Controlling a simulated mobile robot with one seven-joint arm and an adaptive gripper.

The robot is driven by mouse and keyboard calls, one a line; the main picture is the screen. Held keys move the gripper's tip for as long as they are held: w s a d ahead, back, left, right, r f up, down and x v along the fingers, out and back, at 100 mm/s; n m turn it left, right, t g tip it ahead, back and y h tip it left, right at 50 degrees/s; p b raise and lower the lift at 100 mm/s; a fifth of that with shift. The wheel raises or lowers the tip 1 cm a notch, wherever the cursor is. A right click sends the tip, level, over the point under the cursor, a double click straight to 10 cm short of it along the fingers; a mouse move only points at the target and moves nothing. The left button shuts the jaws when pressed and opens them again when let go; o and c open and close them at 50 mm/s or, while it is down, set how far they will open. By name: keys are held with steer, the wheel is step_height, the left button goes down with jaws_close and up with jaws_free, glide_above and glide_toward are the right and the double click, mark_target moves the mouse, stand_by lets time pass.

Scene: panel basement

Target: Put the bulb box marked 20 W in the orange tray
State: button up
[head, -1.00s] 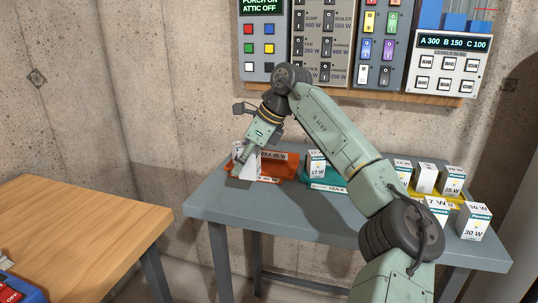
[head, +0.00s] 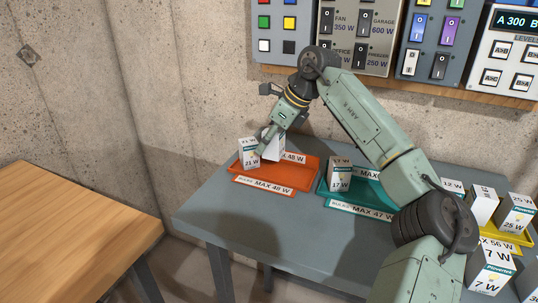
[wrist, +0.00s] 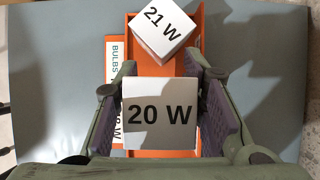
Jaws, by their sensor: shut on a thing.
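The bulb box marked 20 W (wrist: 160,115) is between my gripper's fingers in the wrist view, its label facing the camera. My gripper (head: 268,148) is shut on it over the left end of the orange tray (head: 300,178); in the head view the held box (head: 274,150) is partly hidden. In the wrist view it looks larger than the 21 W box, so it seems held higher. I cannot tell whether it touches the tray. The 21 W box (head: 248,153) stands at the tray's left end, turned at an angle, close to the held box.
The orange tray's right part is empty. A teal tray (head: 362,205) with a 17 W box (head: 340,176) is to its right. Several boxes stand around a yellow tray (head: 518,236) at the right. A wooden table (head: 70,230) is at the left.

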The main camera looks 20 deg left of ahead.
mark_target(267, 157)
steer(key=shift+w+f+p, duration=0.1)
steer(key=shift+f+p, duration=0.3)
steer(key=shift+f, duration=1.85)
steer(key=shift+f, duration=0.2)
steer(key=o, duration=0.9)
steer(key=shift+c, duration=0.2)
steer(key=shift+r, duration=0.2)
steer(key=b+v, duration=0.2)
steer(key=v, duration=1)
